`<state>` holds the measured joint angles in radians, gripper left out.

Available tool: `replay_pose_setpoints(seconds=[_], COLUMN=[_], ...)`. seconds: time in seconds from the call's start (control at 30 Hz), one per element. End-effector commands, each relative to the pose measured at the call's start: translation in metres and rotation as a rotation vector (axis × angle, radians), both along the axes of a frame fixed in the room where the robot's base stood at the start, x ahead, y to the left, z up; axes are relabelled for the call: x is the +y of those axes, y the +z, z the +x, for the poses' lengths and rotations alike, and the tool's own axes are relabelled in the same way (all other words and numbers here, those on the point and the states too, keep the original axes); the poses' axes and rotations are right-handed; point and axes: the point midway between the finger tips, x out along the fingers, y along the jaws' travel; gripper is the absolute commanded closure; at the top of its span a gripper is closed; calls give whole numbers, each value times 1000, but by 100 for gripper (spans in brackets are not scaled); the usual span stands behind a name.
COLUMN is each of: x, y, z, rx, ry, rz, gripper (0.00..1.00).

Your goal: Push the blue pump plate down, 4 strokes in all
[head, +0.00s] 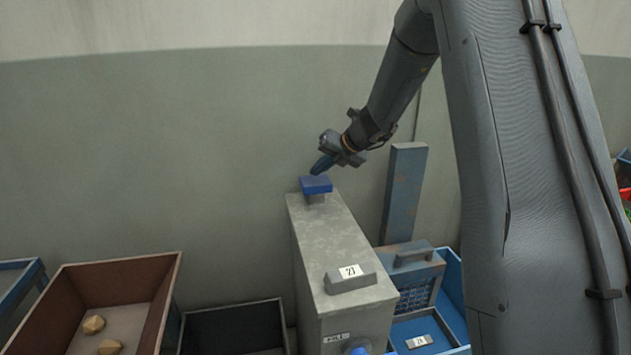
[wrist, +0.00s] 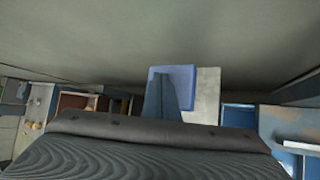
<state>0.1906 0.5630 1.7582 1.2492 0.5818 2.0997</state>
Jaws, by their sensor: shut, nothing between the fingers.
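The blue pump plate (head: 316,184) sits on a short grey stem at the far top end of a tall grey cabinet (head: 322,234). My gripper (head: 318,168) is shut and empty, tilted downward over the plate. Its tips are at or just above the plate; I cannot tell whether they touch. In the wrist view the blue plate (wrist: 185,74) lies beyond the blue fingers (wrist: 163,93), which cover its lower left part. The pale top of the cabinet shows to the right of the plate there.
A label block marked 21 (head: 350,277) lies on the cabinet's near end. A brown bin (head: 165,290) with tan lumps and a dark bin (head: 232,312) stand left. A blue upright post (head: 403,190) and a blue handled box (head: 415,270) stand right. A wall is behind.

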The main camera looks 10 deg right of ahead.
Motion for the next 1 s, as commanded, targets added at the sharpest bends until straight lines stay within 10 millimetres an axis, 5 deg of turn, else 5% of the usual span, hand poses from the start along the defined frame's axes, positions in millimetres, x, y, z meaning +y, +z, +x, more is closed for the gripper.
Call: replay_pose_setpoints(seconds=[1.0], x=[0], y=[-10], z=[0], rx=[1], ry=[-1], rz=[1], gripper=[100])
